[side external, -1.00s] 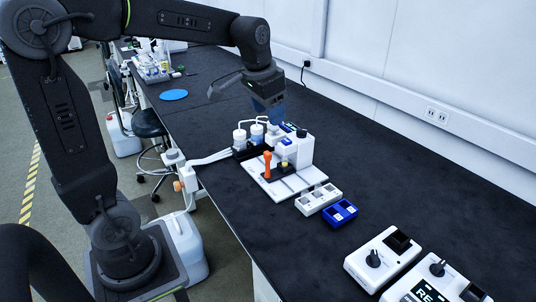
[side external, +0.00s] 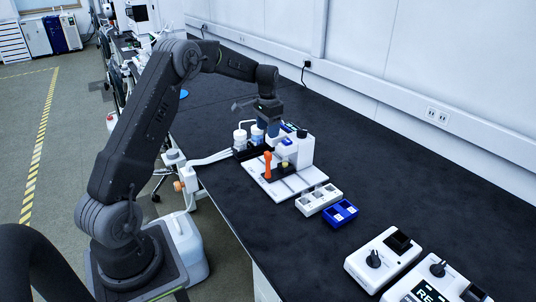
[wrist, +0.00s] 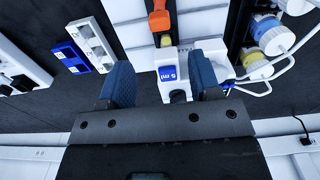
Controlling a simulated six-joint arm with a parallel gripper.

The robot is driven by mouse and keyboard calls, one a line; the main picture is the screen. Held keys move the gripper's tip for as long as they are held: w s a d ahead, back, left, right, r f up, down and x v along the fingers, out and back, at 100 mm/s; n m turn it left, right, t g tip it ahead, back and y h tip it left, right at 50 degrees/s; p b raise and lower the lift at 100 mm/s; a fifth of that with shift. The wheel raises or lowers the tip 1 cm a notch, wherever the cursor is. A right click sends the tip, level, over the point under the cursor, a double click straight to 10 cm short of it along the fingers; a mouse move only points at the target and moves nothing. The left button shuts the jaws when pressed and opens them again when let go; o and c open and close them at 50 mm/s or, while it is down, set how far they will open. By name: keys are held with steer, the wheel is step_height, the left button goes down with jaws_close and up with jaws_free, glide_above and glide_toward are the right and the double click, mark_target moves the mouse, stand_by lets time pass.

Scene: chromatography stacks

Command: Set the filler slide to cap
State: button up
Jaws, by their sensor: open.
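The white filler unit (side external: 305,148) stands on a white baseplate (side external: 288,187) on the bench; its top and a blue "5 ml" block (wrist: 168,73) show in the wrist view. An orange handle (side external: 267,166) rises from a dark strip in front of the unit; it also shows in the wrist view (wrist: 160,20). A small yellow part (wrist: 165,41) lies between handle and block. I cannot tell which part is the slide or the cap. My gripper (wrist: 160,66) is open and empty, its blue fingers above and either side of the unit's top.
Two capped bottles (side external: 240,140) with tubes stand beside the unit. A white tray (side external: 318,200) and a blue tray (side external: 341,213) lie in front. Two white dial boxes (side external: 385,258) are nearer the camera. The bench to the right is clear.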

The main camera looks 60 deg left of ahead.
mark_target(268, 152)
step_height(268, 152, down, 10)
steer(key=shift+f, duration=0.15)
stand_by(0.3)
